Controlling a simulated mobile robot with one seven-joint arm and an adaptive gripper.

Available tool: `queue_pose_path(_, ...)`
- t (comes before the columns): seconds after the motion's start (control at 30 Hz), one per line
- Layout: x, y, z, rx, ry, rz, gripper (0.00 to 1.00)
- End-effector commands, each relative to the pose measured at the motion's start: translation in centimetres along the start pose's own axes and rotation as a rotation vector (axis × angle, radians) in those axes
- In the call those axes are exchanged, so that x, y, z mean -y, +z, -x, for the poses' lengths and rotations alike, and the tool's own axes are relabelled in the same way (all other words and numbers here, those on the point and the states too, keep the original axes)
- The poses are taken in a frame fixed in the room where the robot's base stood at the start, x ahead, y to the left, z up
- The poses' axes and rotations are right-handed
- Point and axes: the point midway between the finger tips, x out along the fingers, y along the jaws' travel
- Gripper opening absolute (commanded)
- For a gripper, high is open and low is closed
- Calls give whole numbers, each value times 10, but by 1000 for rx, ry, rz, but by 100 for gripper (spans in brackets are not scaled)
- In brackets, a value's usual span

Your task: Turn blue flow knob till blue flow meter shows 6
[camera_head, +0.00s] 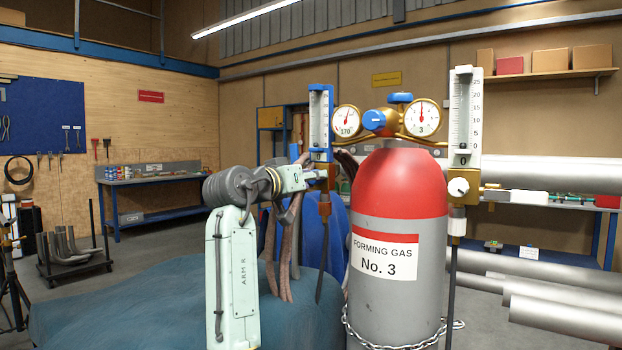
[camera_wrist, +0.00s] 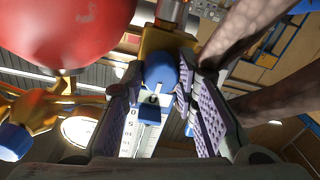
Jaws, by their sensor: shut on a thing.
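The blue flow meter (camera_head: 320,115) stands upright left of the red-topped gas cylinder (camera_head: 400,185). Its scale (camera_wrist: 146,135) shows upside down in the wrist view. Its readout is too small and partly covered to read surely. The blue flow knob (camera_wrist: 160,70) is between my two finger pads in the wrist view and my gripper (camera_wrist: 158,92) is shut on it. In the head view my gripper (camera_head: 318,176) reaches from the left to just below the blue meter, and the knob cannot be made out there.
A white flow meter (camera_head: 465,115) with a white knob (camera_head: 458,187) stands right of the cylinder. Two round gauges (camera_head: 347,120) (camera_head: 422,117) and a brass regulator with a blue knob (camera_head: 375,121) lie between the meters. Brown hoses (camera_head: 284,250) hang close to my arm.

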Motion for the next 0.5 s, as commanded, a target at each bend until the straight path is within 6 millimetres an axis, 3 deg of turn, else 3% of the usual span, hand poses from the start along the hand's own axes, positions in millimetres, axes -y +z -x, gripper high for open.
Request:
queue_pose_path(0.27, 0, 0, 0, -2, 1, -65, 0)
queue_pose_path(0.5, 0, 0, 0, -8, 3, -229, 0)
